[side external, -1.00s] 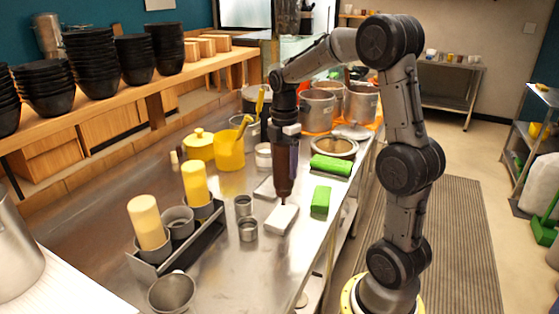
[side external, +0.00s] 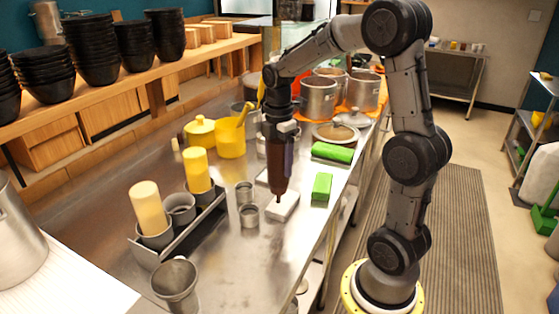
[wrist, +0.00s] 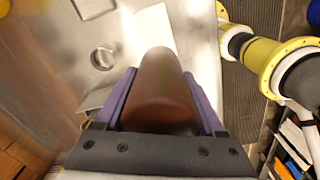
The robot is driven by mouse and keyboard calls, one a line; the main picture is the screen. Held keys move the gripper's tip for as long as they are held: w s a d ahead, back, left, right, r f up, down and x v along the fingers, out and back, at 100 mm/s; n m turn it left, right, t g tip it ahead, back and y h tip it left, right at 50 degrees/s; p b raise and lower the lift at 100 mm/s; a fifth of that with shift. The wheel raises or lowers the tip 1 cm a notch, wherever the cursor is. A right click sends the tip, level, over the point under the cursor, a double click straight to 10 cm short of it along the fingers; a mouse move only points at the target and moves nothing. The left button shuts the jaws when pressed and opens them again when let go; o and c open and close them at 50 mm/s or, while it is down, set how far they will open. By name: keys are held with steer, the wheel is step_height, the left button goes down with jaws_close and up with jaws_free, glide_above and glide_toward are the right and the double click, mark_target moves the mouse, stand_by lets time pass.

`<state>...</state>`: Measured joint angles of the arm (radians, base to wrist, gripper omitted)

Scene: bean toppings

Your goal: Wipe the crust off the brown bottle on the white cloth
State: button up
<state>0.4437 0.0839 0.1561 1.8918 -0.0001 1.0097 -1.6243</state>
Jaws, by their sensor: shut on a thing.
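The brown bottle (side external: 275,172) hangs nozzle down in my gripper (side external: 279,140), which is shut around its body. Its tip is at the white cloth (side external: 284,206), a small folded pad lying flat on the steel counter. I cannot tell whether the tip touches the cloth or is just above it. In the wrist view, the bottle (wrist: 158,95) sits between the two purple fingers of my gripper (wrist: 162,100), and the cloth (wrist: 154,28) lies beyond it. Any crust on the tip is too small to make out.
Green sponges (side external: 321,187) lie right of the cloth. Small metal cups (side external: 248,214) stand left of it. A rack (side external: 168,262) holds yellow-topped bottles (side external: 196,170) further left. A yellow tub (side external: 230,138) and steel pots (side external: 318,98) stand behind. The counter's right edge is close.

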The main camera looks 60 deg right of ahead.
mark_target(279, 145)
steer(key=shift+f, duration=0.8)
stand_by(1.6)
steer(key=shift+d, duration=2.6)
steer(key=shift+a, duration=2.6)
steer(key=shift+r, duration=3.1)
